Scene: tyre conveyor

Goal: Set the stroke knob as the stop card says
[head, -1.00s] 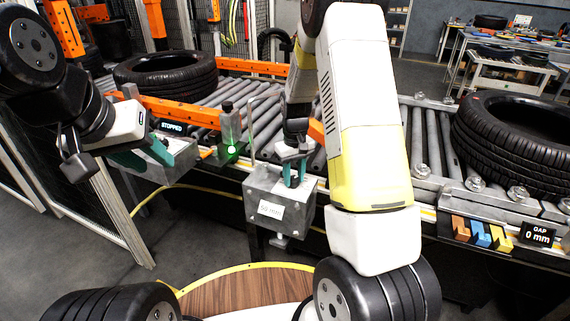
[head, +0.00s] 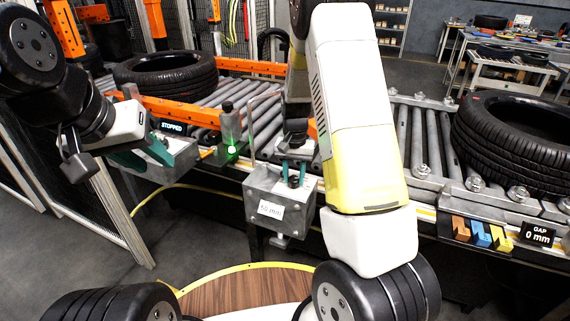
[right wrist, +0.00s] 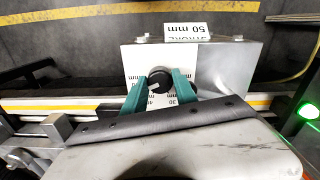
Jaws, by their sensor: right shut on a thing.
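The stroke knob (right wrist: 159,79) is a black round knob with a pale mark, on a scale plate with printed mm figures. It sits on a grey metal box (head: 262,188). My right gripper (right wrist: 159,84) has its two teal fingers on either side of the knob and is shut on it; the head view also shows this gripper (head: 293,171) above the box. A white label (right wrist: 186,31) on the box reads stroke and what looks like 50 mm. My left gripper (head: 155,155) is open, fingers wide apart, by the box with the STOPPED display (head: 172,128). No stop card is clearly identifiable.
A roller conveyor (head: 262,125) runs behind, with a tyre (head: 166,74) at left and another tyre (head: 515,125) at right. A green light (head: 231,150) glows beside the box. Coloured blocks (head: 480,233) and a GAP 0 mm display (head: 537,234) are at right.

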